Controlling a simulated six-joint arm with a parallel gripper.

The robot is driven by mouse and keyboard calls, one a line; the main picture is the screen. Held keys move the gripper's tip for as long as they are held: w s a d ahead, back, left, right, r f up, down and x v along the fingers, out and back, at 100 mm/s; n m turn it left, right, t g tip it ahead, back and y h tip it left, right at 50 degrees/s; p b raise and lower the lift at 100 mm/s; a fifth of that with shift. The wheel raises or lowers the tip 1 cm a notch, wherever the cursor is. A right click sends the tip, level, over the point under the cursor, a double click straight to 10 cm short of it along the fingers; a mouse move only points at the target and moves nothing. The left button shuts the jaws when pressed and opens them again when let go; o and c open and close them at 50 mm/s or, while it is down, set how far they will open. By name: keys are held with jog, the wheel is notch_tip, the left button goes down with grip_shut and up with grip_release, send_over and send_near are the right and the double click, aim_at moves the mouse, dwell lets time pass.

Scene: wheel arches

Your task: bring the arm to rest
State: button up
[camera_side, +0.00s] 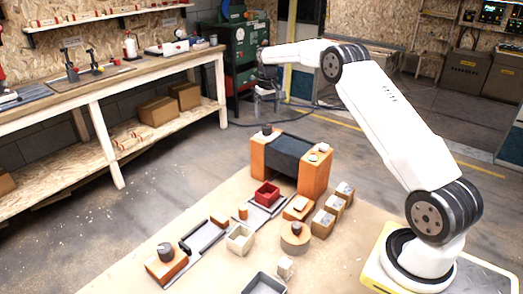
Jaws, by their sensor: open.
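My gripper (266,91) is at the end of my white arm, which reaches left across the upper middle of the side view. It hangs high above the board, clear of everything on it, and nothing shows between its fingers. The fingers are small and dark at this distance. The things on the board below stand apart from my gripper.
The wooden board (140,270) bears an orange and dark block structure (316,172), a red bin (267,193), a cream bin (240,239), a grey tray (265,284) and several small boxes. A workbench (150,75) stands at the left. Free air surrounds my gripper.

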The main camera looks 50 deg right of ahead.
jog(key=shift+r, duration=0.45)
jog(key=shift+a, duration=0.4)
jog(key=s+a+n+t, duration=0.1)
jog(key=s+a, duration=0.3)
jog(key=a, duration=0.4)
jog(key=s+a+n, duration=0.1)
jog(key=s+a, duration=0.3)
jog(key=a, duration=0.4)
jog(key=s+a+f+n, duration=0.1)
jog(key=s+a+f, duration=0.1)
jog(key=s+a, duration=0.3)
jog(key=s+a+f+n+t, duration=0.1)
jog(key=s+a, duration=0.5)
jog(key=s, duration=0.8)
jog(key=shift+f+t, duration=0.3)
jog(key=shift+f, duration=0.45)
